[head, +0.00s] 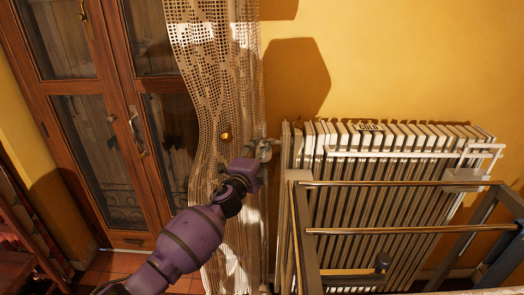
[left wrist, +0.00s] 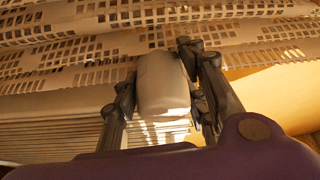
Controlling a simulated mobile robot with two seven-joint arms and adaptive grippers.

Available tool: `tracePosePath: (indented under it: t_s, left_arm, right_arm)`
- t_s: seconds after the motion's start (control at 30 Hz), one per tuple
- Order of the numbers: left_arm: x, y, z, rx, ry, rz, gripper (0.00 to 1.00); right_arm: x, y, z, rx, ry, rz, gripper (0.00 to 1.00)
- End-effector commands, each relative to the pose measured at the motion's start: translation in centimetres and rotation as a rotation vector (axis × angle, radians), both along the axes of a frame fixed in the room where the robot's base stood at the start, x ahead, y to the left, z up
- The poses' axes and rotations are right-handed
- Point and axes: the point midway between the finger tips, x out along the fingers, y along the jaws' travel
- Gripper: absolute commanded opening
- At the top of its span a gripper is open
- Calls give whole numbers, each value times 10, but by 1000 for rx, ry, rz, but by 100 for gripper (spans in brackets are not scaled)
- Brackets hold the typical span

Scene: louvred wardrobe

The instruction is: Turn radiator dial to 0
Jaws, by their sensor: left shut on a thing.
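The radiator dial is a pale, rounded knob (left wrist: 162,84) between my left gripper's dark fingers in the left wrist view. In the head view my left gripper (head: 261,151) reaches the left end of the white ribbed radiator (head: 330,190), where the dial sits, and mostly hides it. The gripper is shut on the dial, with one finger on each side of it. No numbers or marks on the dial can be read. My right gripper is in neither view.
A perforated lace curtain (head: 215,70) hangs just left of the radiator, close behind my left gripper. A metal-railed rack (head: 400,184) stands in front of the radiator. Wooden glazed doors (head: 100,120) are at left. The yellow wall (head: 400,60) is behind.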

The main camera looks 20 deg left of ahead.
Motion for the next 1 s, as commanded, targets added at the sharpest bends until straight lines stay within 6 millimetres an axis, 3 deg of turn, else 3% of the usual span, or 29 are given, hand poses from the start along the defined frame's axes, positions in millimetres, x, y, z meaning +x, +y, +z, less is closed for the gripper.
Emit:
tracePosePath:
  t_s: [0.37,0.4,0.43,0.77,1.0]
  left_arm:
    - [0,-1,-2,3,2,-2,13]
    - [0,-1,-2,3,2,-2,45]
    - [0,-1,-2,3,2,-2,46]
    - [-2,0,-1,3,1,-1,46]
    - [-37,4,-5,5,4,-1,46]
  right_arm:
    - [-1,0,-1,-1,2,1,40]
    - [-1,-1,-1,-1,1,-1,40]
    - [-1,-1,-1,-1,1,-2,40]
    - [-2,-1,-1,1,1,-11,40]
    - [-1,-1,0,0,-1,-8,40]
